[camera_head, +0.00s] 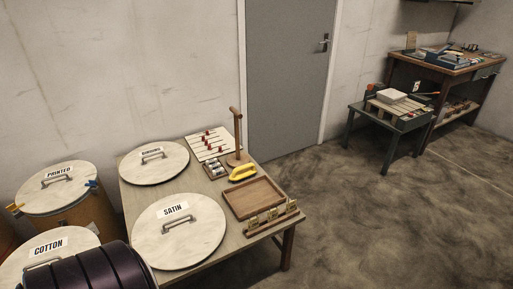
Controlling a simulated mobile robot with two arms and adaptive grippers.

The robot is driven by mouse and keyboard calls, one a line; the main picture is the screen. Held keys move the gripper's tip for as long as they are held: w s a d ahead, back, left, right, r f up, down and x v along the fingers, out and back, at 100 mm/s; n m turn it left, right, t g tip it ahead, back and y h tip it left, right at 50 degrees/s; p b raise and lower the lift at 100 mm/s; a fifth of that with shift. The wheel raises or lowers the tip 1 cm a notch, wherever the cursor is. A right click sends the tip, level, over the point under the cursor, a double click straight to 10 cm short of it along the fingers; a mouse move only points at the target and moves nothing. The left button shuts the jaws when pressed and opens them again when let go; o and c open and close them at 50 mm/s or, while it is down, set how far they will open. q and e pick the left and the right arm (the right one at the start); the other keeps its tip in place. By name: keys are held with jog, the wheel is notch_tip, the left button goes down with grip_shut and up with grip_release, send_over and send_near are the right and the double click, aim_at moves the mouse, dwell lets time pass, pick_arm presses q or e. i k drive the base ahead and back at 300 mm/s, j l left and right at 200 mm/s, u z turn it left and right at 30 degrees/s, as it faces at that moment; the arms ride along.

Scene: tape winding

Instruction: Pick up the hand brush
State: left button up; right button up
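I cannot make out a hand brush for certain. A small yellow object with a curved, handle-like shape (242,173) lies on the near wooden table (262,246), by the foot of a wooden post stand (236,130). It is too small to tell whether it is a brush. Small items on the low green table and the far workbench are also too small to name. Neither of my grippers is in view.
Round pale lids marked SATIN (185,245) and RIBBONS (140,168) and a wooden tray (252,199) cover much of the near table. A low green table (356,113) and a workbench (432,69) stand far right. The floor between (370,220) is clear.

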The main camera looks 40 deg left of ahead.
aim_at(239, 172)
jog(key=i+u, duration=0.3)
jog(key=u, duration=0.15)
jog(key=i+l+u, duration=0.25)
jog(key=u, duration=0.15)
jog(key=i+l+u, duration=0.25)
jog(key=u, duration=0.2)
jog(key=i+l+u, duration=0.25)
jog(key=u, duration=0.15)
jog(key=l, duration=0.1)
